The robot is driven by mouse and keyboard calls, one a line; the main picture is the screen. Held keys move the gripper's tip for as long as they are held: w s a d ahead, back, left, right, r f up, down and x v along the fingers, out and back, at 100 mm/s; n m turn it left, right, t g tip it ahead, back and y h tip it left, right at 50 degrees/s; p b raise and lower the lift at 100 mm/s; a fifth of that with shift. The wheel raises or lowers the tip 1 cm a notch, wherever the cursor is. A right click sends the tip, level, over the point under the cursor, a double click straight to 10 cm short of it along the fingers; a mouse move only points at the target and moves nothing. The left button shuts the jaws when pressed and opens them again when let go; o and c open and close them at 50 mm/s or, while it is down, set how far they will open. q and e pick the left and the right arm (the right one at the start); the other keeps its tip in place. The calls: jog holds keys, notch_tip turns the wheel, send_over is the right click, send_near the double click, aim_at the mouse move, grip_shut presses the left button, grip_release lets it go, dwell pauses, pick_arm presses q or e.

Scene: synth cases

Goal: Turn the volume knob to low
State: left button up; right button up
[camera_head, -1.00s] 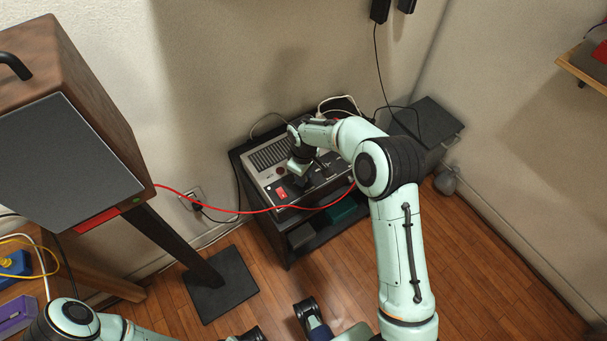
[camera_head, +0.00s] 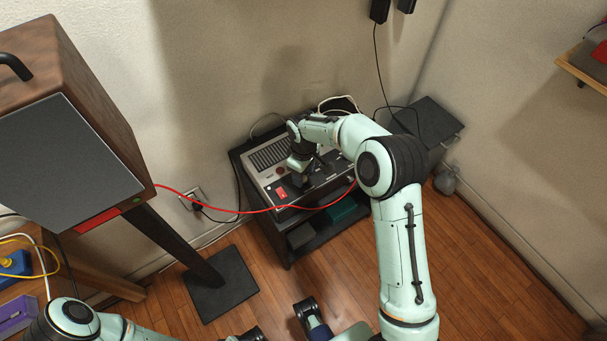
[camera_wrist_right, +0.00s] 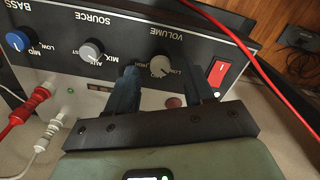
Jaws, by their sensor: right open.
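The volume knob (camera_wrist_right: 162,66) is a grey round knob under the word VOLUME on the amplifier's dark front panel in the right wrist view, where the lettering is upside down. My right gripper (camera_wrist_right: 163,76) is open, with one finger on each side of the knob in that view. I cannot tell whether the fingers touch it or where its pointer stands. In the head view my right gripper (camera_head: 301,166) is over the amplifier (camera_head: 270,170), and the knob cannot be made out.
A red rocker switch (camera_wrist_right: 218,72) is close beside one finger. The source knob (camera_wrist_right: 92,50) and blue-capped bass knob (camera_wrist_right: 18,41) are on the other side. A red cable (camera_head: 245,211) crosses in front of the amplifier. A speaker (camera_head: 65,155) stands at the left.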

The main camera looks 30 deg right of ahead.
aim_at(304, 178)
pick_arm(q)
jog(key=shift+s+r+p, duration=0.25)
jog(key=shift+r+p, duration=0.3)
jog(key=shift+p, duration=0.1)
pick_arm(e)
notch_tip(304, 178, up, 12)
pick_arm(q)
jog(key=shift+s, duration=0.1)
pick_arm(e)
jog(key=shift+f, duration=0.15)
